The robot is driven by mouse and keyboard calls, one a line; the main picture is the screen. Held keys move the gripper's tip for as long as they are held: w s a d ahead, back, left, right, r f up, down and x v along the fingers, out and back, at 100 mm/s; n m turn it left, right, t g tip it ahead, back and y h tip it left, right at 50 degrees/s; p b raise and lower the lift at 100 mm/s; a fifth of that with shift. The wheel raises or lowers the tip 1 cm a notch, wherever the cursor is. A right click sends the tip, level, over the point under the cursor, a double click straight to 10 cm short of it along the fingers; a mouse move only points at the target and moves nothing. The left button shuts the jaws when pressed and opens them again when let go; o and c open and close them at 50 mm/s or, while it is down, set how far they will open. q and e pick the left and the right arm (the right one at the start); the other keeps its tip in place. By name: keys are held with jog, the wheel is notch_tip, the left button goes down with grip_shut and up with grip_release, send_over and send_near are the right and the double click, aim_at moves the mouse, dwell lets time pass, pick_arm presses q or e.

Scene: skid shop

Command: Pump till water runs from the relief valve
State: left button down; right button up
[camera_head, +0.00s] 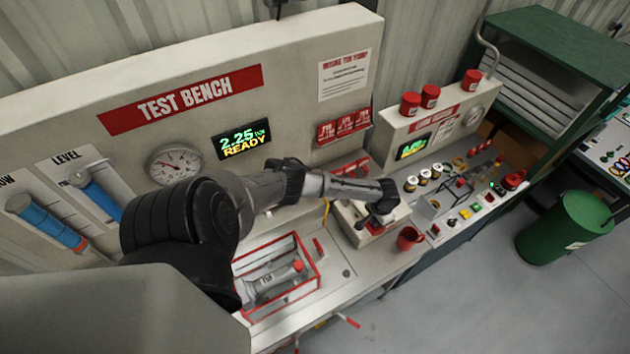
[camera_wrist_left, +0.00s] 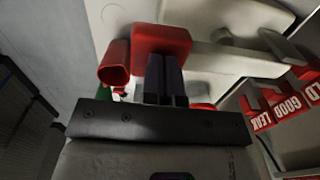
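My left gripper (camera_head: 382,205) reaches over a pale box (camera_head: 343,212) on the bench, which looks like the pump. In the left wrist view its two dark fingers (camera_wrist_left: 166,80) are together, with only a thin gap. Their tips meet a red grip (camera_wrist_left: 160,38) at the end of a pale lever (camera_wrist_left: 225,60); the grip is not seen between them. A red-framed clear case (camera_head: 318,278) holds a grey metal fitting with a red cap (camera_head: 298,264). I cannot tell whether this is the relief valve, and no running water shows. My right gripper is out of view.
A red cup (camera_head: 410,239) stands just right of the pale box. A dial gauge (camera_head: 174,162) and a display (camera_head: 241,138) reading 2.25 READY are on the back panel. Red tags (camera_head: 343,127) hang beside it. A green bin (camera_head: 562,230) stands on the floor right.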

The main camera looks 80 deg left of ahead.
pick_arm(q)
jog(key=shift+f+b, duration=1.3)
jog(key=shift+f, duration=0.8)
jog(key=shift+s+r+p, duration=0.1)
jog(key=shift+r+p, duration=2.1)
jog(key=shift+r, duration=1)
jog(key=shift+f, duration=0.15)
